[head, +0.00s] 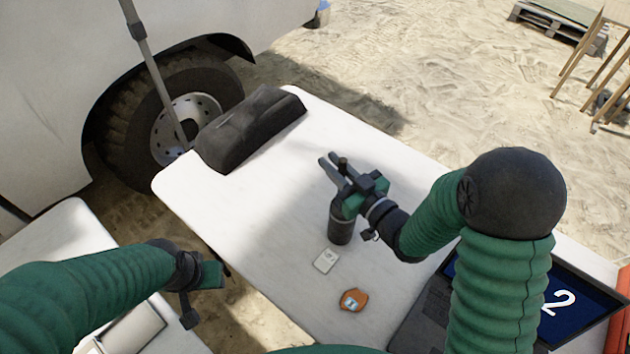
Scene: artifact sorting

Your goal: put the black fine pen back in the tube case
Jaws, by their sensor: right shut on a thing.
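The tube case looks to be the dark upright cylinder (341,228) standing on the white table. My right gripper (334,164) is above and slightly beyond it, with its fingers pointing to the upper left. It is shut on a thin dark thing (343,162), which appears to be the black fine pen; only its dark upper end shows between the fingers. The gripper hides the pen's lower part and the cylinder's mouth, so I cannot tell whether the pen touches the case. My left gripper (203,298) is low at the left, off the table's edge, its fingers unclear.
A black soft case (250,130) lies at the table's far left. A small white card (326,261) and an orange tape measure (352,300) lie in front of the cylinder. A laptop (575,305) is at the right. The white table (265,210) is clear left of the cylinder.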

